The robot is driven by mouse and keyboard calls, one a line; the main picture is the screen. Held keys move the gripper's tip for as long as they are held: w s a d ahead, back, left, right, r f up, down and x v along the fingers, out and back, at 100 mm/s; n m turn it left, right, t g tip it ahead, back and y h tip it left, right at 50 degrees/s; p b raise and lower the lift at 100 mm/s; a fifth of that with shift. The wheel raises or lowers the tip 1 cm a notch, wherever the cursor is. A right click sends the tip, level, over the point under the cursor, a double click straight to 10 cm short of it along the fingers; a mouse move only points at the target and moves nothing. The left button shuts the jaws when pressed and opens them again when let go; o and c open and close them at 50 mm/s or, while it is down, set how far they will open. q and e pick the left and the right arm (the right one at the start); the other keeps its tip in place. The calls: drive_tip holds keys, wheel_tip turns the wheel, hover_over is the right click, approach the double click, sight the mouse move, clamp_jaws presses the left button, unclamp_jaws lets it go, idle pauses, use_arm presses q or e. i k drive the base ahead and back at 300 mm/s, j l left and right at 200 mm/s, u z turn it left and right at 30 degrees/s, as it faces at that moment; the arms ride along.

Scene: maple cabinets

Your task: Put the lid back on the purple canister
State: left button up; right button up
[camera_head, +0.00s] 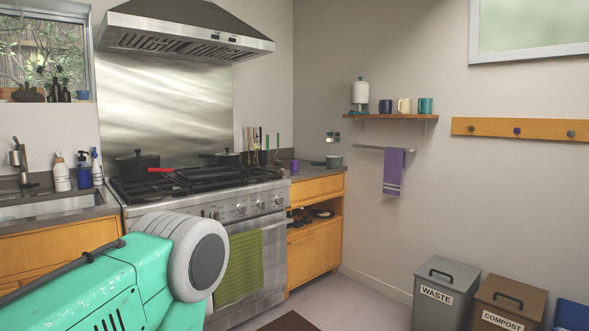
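A small purple container (294,165), which may be the purple canister, stands on the counter to the right of the stove. It is too small to tell whether its top is open or covered. I cannot make out a separate lid for it. My green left arm comes in from the lower left in front of the sink cabinet and stove, far from the container. Its gripper is outside the picture. My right gripper is not in view either.
The stove (215,200) stands between sink (45,205) and right counter (330,170). Pots (137,165) and a red-handled pan sit on it.

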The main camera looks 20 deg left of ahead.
sight(293, 164)
drive_tip(key=i+j+u, duration=0.1)
drive_tip(key=i+j, duration=0.25)
drive_tip(key=i+j+u, duration=0.1)
drive_tip(key=i+j, duration=0.15)
drive_tip(key=i, duration=0.2)
drive_tip(key=i+j+u, duration=0.1)
drive_tip(key=i+j, duration=0.2)
drive_tip(key=i, duration=0.15)
drive_tip(key=i+j+u, duration=0.1)
drive_tip(key=i, duration=0.35)
drive_tip(key=i+j+u, duration=0.1)
drive_tip(key=i+j, duration=0.2)
drive_tip(key=i, duration=0.15)
drive_tip(key=u, duration=0.25)
drive_tip(key=i+l+u, duration=0.25)
drive_tip(key=u, duration=0.15)
drive_tip(key=i+l+u, duration=0.2)
drive_tip(key=u, duration=0.25)
drive_tip(key=i+l+u, duration=0.15)
drive_tip(key=l+u, duration=0.25)
drive_tip(key=i+l, duration=0.15)
drive_tip(key=l, duration=0.3)
drive_tip(key=i+l+u, duration=0.1)
drive_tip(key=l, duration=0.4)
drive_tip(key=i+l, duration=0.1)
drive_tip(key=l, duration=0.35)
drive_tip(key=i+l+u, duration=0.1)
drive_tip(key=l, duration=0.4)
